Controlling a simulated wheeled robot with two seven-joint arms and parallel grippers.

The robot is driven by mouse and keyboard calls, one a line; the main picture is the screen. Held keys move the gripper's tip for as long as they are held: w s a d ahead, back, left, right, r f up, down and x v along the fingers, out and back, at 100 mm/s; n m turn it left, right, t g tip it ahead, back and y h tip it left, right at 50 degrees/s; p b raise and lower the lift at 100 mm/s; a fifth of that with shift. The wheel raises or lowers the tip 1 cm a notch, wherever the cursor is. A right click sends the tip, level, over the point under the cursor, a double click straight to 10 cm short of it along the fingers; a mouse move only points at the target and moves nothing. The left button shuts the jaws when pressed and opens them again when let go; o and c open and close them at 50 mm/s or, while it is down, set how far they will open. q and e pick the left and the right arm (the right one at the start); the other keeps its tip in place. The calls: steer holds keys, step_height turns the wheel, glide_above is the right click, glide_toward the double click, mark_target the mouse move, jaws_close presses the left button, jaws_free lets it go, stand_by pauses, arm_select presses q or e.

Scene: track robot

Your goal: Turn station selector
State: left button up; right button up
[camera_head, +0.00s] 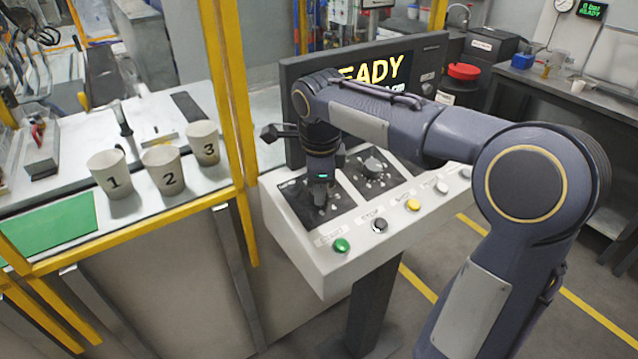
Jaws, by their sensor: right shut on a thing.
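The control panel (310,247) is a white sloped box on a dark post. My right gripper (320,195) points down at the left dark dial plate (338,213) and is shut on the selector knob there, which the fingers mostly hide. A second round knob (373,166) stands free on the dark plate to its right. A green button (341,245), a black button (379,225) and a yellow button (413,205) line the panel's front edge. The screen (398,70) behind reads "READY" in part; my arm covers some of it. My left gripper is not in view.
Cups numbered 1 (113,173), 2 (164,170) and 3 (204,143) stand on the bench at left, behind a yellow frame (230,90). A green mat (48,225) lies at the bench's left. A dark workbench (570,90) is at the back right. Open floor lies right of the panel.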

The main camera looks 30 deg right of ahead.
steer(key=o, duration=1)
steer(key=shift+r, duration=0.1)
steer(key=r, duration=0.5)
steer(key=s+r, duration=0.1)
steer(key=r, duration=0.1)
steer(key=shift+s+a+r+p, duration=0.1)
steer(key=shift+a+r+p, duration=0.15)
steer(key=shift+a+p, duration=0.05)
